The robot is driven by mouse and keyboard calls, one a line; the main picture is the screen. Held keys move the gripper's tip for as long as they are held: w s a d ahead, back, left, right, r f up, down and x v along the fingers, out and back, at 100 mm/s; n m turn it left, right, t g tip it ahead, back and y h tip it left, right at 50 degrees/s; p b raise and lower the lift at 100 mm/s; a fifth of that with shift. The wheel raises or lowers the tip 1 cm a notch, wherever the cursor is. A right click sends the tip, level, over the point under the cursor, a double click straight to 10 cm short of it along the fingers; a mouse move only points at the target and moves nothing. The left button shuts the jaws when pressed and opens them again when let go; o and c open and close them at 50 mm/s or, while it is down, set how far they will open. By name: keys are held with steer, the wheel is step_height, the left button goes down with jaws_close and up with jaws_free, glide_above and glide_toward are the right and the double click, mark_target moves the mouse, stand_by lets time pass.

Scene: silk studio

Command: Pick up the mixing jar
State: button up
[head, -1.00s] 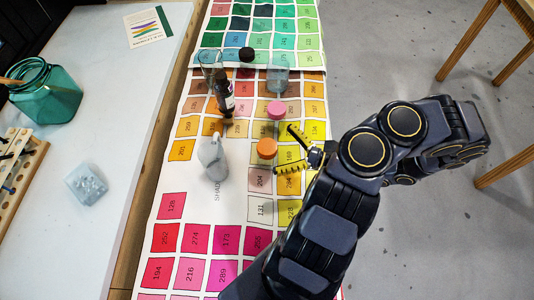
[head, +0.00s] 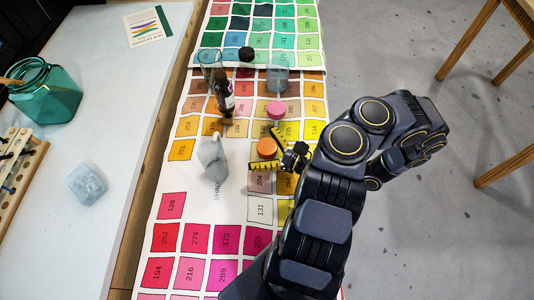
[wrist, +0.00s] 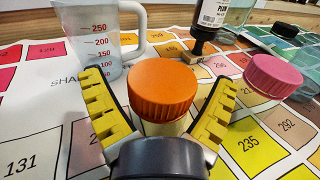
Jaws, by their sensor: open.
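A jar with a ribbed orange lid (head: 267,147) stands upright on the colour chart; it also shows in the wrist view (wrist: 163,88), its pale body mostly hidden under the lid. My gripper (head: 263,149) is open, with a yellow ridged finger on either side of this jar. In the wrist view the lid sits between the fingers (wrist: 157,78), with visible gaps and nothing gripped. A clear measuring jug with red graduations (wrist: 105,40) stands to the left; it also shows in the head view (head: 212,160). I cannot tell which vessel is called the mixing jar.
A pink-lidded jar (head: 276,110) stands just behind the orange one. A dark bottle (head: 224,93), a clear glass (head: 210,62), a clear beaker (head: 279,77) and a black cap (head: 246,54) stand farther back. The front of the chart (head: 196,222) is clear.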

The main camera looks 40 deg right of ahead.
steer(key=c, duration=1.4)
steer(key=shift+o, duration=0.2)
steer(key=shift+r, duration=0.1)
